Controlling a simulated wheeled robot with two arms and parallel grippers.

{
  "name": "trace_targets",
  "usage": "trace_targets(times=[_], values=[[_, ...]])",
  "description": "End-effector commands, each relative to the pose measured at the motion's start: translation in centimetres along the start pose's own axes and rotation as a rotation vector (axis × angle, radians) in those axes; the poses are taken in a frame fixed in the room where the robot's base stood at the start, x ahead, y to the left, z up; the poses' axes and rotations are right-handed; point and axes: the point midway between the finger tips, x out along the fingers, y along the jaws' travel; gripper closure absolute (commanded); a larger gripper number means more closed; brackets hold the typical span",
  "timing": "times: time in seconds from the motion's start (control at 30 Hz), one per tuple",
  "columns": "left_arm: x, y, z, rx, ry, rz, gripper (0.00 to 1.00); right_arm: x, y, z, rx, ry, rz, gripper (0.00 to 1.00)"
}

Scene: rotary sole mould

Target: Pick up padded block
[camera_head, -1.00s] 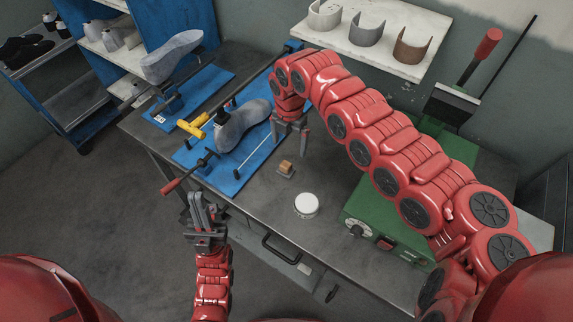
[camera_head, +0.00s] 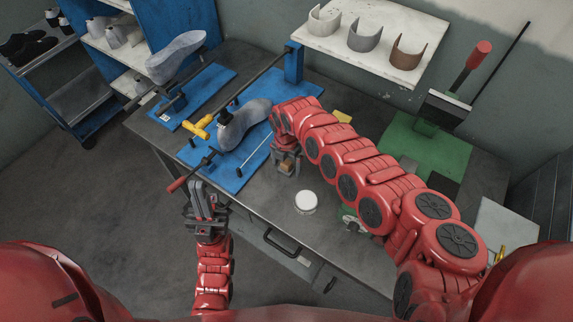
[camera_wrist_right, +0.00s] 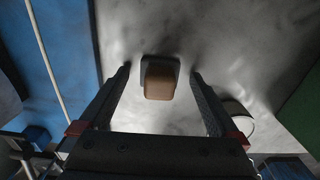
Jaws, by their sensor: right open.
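The padded block (camera_head: 287,160) is a small tan-brown piece on a grey base, standing on the grey bench. In the right wrist view the padded block (camera_wrist_right: 160,80) shows between and just beyond the fingertips, nearly centred. My right gripper (camera_head: 286,172) is low over the bench at the block and partly covers it. In the wrist view my right gripper (camera_wrist_right: 162,85) is open, with a gap on each side of the block. My left gripper (camera_head: 203,190) is at the bench's front edge, by a red-handled rod, away from the block; its finger gap is unclear.
A white round jar (camera_head: 306,202) stands right of the block. A blue fixture board (camera_head: 235,175) with a grey sole form (camera_head: 243,122) lies to the left. A green machine (camera_head: 425,150) stands behind my right arm. A white shelf (camera_head: 345,50) is on the wall.

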Motion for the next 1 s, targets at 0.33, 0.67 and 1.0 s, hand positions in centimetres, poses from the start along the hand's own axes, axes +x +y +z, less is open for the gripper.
trace_targets(times=[0.33,0.67,1.0], values=[[-0.02,0.00,0.00,0.000,0.000,0.000,1.00,-0.01,0.01,0.05,0.001,0.000,0.001,0.31],[-0.02,0.00,0.00,0.000,0.000,0.000,1.00,-0.03,0.02,0.05,0.001,0.000,0.001,0.91],[-0.09,0.00,0.01,0.000,0.000,0.000,1.00,-0.31,0.04,0.12,0.002,0.000,0.003,0.93]])
